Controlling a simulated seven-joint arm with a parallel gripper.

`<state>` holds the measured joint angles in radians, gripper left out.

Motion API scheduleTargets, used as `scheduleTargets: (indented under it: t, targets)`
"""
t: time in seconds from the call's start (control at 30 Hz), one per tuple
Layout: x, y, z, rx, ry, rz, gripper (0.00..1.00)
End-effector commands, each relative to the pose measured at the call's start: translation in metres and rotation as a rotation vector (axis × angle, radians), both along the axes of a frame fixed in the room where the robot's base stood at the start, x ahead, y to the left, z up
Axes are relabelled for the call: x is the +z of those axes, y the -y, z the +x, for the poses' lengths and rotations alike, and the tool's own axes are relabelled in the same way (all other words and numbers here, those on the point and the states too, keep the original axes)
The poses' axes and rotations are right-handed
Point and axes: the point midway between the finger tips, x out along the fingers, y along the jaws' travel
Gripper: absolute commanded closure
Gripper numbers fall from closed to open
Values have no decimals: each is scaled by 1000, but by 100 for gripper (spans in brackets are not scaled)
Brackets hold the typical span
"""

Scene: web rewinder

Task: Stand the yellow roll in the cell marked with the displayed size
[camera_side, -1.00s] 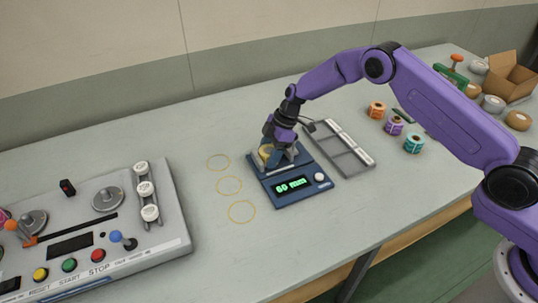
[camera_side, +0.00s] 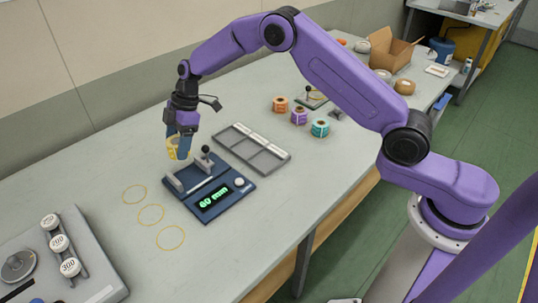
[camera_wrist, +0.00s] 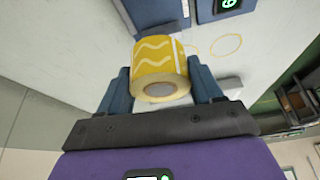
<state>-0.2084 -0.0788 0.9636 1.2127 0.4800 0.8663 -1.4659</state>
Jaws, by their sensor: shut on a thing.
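My gripper (camera_side: 180,140) is shut on the yellow roll (camera_side: 173,152) and holds it in the air just above and behind the blue measuring device (camera_side: 222,205). In the wrist view the yellow roll (camera_wrist: 158,58), with pale wavy lines and a grey core, sits between the two blue fingers. The green display (camera_side: 215,198) seems to read 60 mm; the wrist view shows only part of it, a 6 (camera_wrist: 228,4). A grey tray (camera_side: 270,172) with three empty cells lies right of the device. Its white labels are too small to read.
Orange (camera_side: 280,104), purple (camera_side: 299,116) and teal (camera_side: 320,128) rolls stand beyond the tray. Three yellow circles (camera_side: 151,215) mark the clear table left of the device. A grey control panel (camera_side: 60,255) stands at the lower left. A black-knobbed lever (camera_side: 206,150) rises from the device.

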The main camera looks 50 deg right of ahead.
Motion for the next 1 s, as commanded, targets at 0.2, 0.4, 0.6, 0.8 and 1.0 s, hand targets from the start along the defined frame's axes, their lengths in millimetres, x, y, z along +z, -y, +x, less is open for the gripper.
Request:
scheduleTargets:
  t: [0.2, 0.4, 0.6, 0.8, 1.0]
  targets:
    - [14, 34, 1, -162, -2, -7, 72]
    - [31, 83, -10, -406, -7, -15, 72]
    - [45, 129, -34, -650, -11, -19, 72]
    - [56, 172, -70, -895, -12, -18, 72]
    - [65, 206, -116, -1133, -8, -13, 72]
